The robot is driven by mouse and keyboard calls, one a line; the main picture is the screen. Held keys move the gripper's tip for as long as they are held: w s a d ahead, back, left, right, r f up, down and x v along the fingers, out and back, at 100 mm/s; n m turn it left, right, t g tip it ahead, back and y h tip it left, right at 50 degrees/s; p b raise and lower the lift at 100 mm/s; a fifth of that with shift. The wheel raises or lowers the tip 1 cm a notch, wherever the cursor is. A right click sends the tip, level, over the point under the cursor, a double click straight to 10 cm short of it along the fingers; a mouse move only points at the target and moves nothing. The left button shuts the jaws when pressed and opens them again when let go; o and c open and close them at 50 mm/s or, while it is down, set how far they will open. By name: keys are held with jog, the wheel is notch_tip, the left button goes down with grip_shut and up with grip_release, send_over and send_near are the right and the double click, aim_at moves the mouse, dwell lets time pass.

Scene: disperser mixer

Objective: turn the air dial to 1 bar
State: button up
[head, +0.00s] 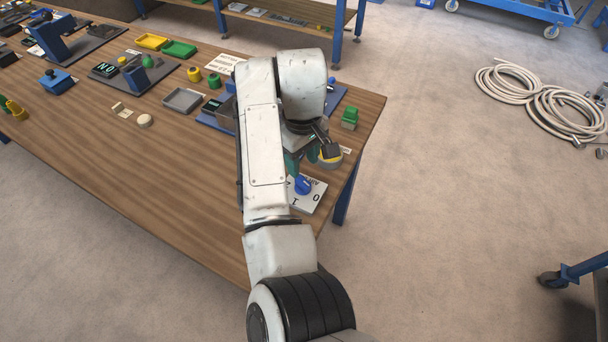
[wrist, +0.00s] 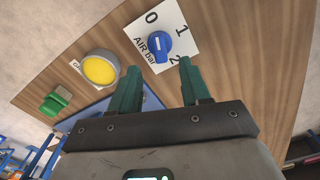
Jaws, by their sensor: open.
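The air dial is a blue knob (wrist: 159,46) on a white plate (wrist: 186,45) marked 0, 1, 2 and "AIR bar". In the head view the knob (head: 303,185) sits near the table's right end. The knob's raised grip has a light mark; I cannot tell for sure which number it points to. My gripper (wrist: 160,73) is open and empty, its two green fingers apart. The knob shows beyond the gap between the fingertips, with no visible contact. In the head view my arm partly hides the gripper (head: 302,158) above the table.
A yellow round button (wrist: 101,69) stands beside the dial plate, left in the wrist view. A green block (wrist: 56,101) lies farther left. The wooden table (head: 165,150) holds several trays and devices at its far side. Bare wood lies left of my arm.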

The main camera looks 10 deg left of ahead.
aim_at(303, 181)
notch_tip(303, 181, down, 7)
jog(key=shift+r, duration=0.1)
jog(key=shift+c, duration=0.4)
grip_shut()
